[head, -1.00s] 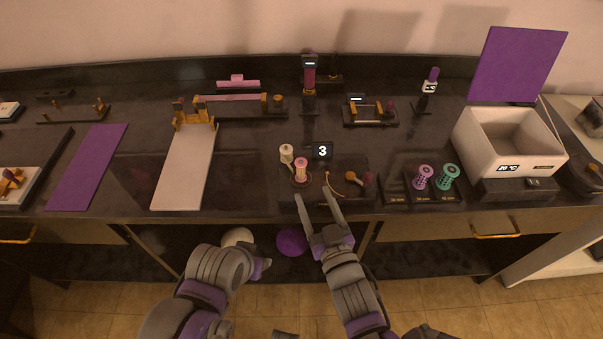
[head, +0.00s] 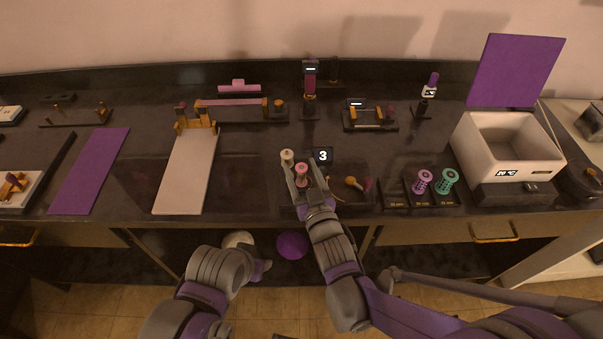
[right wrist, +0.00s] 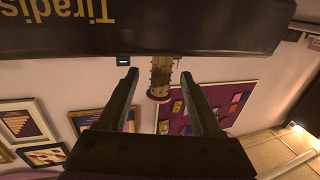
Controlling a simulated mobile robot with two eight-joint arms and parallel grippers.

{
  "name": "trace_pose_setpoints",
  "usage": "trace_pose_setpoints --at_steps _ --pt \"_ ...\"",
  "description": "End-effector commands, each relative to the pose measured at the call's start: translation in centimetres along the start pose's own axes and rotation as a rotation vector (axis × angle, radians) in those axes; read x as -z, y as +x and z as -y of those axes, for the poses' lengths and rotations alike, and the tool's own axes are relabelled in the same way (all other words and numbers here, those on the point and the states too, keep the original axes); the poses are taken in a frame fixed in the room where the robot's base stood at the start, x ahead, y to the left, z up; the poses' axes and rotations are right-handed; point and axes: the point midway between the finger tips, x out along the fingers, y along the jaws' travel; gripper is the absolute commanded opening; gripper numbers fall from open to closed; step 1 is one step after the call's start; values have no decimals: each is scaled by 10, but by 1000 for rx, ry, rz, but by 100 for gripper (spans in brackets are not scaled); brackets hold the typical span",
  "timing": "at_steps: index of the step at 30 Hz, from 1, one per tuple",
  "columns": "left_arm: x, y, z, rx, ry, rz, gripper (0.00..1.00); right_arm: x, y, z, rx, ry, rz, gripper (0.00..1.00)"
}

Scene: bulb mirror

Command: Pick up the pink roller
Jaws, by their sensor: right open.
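The small pink roller (head: 302,170) stands upright on a dark base near the counter's front edge, beside the number 3 sign. My right gripper (head: 303,182) is open, with its fingers on either side of the roller. In the right wrist view, the picture is upside down and the roller (right wrist: 160,78) shows as a dim brownish spool between the two parted fingers (right wrist: 158,80). A gap shows on each side of it. My left gripper (head: 262,268) is low in front of the counter, and its fingers are not clear.
A cream spool (head: 287,156) stands just left of the pink roller, close to the left finger. To the right, a rack holds a lilac roller (head: 422,181) and a green roller (head: 447,179). A white box (head: 508,170) stands further right.

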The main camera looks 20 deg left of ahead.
Motion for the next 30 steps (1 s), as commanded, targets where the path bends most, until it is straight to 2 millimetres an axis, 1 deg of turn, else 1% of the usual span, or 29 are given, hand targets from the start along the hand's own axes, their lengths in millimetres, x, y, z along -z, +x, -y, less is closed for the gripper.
trace_pose_setpoints --at_steps 1,2,3,8,12,13,24,28,30 --pt "0 0 0 0 0 0 50 0 0 0 0 0 0 66" --pt "0 0 0 0 0 0 50 0 0 0 0 0 0 63" --pt "0 0 0 0 0 0 50 0 0 0 0 0 0 56" --pt "0 0 0 0 0 0 50 0 0 0 0 0 0 27" --pt "0 0 0 0 0 0 50 0 0 0 0 0 0 2" --pt "0 0 0 0 0 0 50 0 0 0 0 0 0 0" --pt "0 0 0 0 0 0 50 2 0 0 0 0 0 0" --pt "2 -3 0 0 0 -1 50 11 -1 0 0 0 0 0" --pt "3 -5 0 0 0 -2 50 20 0 0 1 -1 -1 0"
